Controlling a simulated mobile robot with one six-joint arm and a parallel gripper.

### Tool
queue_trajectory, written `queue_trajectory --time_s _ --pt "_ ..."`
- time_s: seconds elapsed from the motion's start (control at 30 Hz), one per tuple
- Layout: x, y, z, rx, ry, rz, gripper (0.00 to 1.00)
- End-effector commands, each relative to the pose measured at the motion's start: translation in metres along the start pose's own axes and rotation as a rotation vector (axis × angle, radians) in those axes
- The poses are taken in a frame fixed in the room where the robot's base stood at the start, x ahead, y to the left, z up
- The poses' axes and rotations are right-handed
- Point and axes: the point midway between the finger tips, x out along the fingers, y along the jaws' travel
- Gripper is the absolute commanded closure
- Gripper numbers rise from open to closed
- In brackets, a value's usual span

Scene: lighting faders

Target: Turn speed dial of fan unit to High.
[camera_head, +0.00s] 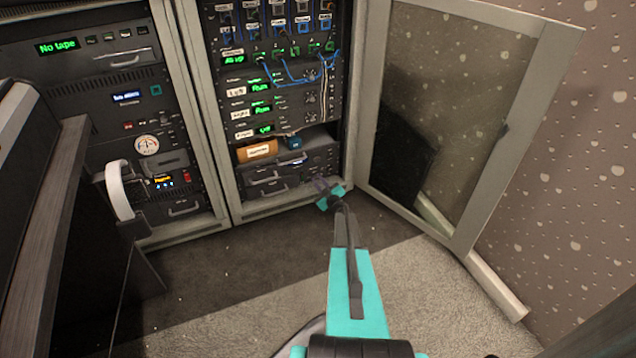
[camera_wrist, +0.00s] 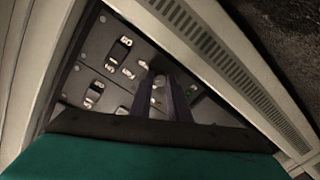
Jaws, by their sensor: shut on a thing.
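My gripper (camera_head: 326,190) is low at the right side of the middle rack, close to the front of its lowest units. In the wrist view its two dark fingers (camera_wrist: 161,82) reach to a grey panel (camera_wrist: 88,57), which I take to be the fan unit. They are shut on a small, pale round knob (camera_wrist: 157,86) that looks like the speed dial. The fingers hide part of the knob, and its pointer and setting marks cannot be read.
A glazed rack door (camera_head: 455,110) stands open to the right of my arm. Dark rocker switches (camera_wrist: 119,52) with pale labels sit beside the knob. A slotted vent strip (camera_wrist: 215,55) borders the panel. The carpet (camera_head: 240,265) in front of the racks is clear.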

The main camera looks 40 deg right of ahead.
Motion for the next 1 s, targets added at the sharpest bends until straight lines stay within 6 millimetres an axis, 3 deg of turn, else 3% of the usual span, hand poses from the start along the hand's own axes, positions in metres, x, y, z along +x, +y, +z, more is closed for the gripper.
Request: queue_trajectory --time_s 0.6,1.0 --pt "-0.0004 -0.0018 0.0007 0.548 0.032 -0.012 1.0" --pt "-0.0007 -0.0017 0.0004 0.767 0.045 -0.016 1.0"
